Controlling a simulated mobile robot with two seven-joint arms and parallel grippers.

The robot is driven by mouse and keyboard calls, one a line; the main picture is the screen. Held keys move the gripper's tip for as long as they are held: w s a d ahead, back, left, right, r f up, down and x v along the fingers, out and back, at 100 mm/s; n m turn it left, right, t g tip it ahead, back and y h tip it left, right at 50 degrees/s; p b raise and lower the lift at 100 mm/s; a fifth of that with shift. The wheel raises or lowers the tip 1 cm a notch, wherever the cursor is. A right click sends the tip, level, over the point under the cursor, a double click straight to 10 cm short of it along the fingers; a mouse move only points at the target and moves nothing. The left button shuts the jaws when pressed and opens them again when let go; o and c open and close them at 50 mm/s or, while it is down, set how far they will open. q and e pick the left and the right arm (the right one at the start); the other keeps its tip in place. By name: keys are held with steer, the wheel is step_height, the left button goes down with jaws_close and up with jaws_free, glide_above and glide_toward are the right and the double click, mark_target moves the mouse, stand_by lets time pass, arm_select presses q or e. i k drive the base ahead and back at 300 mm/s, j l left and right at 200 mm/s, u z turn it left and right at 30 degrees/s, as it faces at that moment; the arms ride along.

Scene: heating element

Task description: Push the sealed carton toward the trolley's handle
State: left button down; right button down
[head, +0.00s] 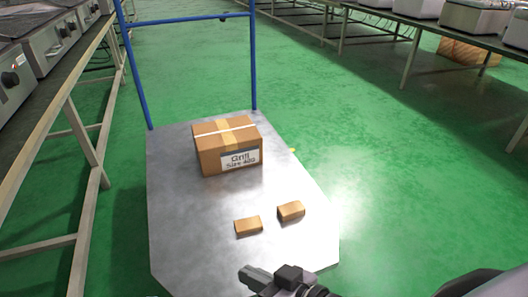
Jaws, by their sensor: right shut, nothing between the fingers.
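The sealed carton (211,149) is a brown box with tape across its top and a white label reading "Grill". It stands upright on the grey trolley platform (182,225), towards the handle end. The trolley's blue handle (190,20) rises at the far end, beyond the carton. My right gripper (248,276) is at the bottom of the view, by the near edge of the platform. It is shut and empty, well apart from the carton. My left gripper is not in view.
Two small brown boxes, one at the left (248,227) and one at the right (291,211), lie on the platform between my right gripper and the carton. Benches with appliances line both sides. The green floor (400,180) right of the trolley is clear.

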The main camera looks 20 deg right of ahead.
mark_target(222, 146)
steer(key=l+z, duration=0.1)
steer(key=z, duration=1.1)
steer(key=i+l+z, duration=0.15)
steer(key=i+l, duration=0.25)
steer(key=l, duration=0.15)
steer(key=i+j, duration=0.4)
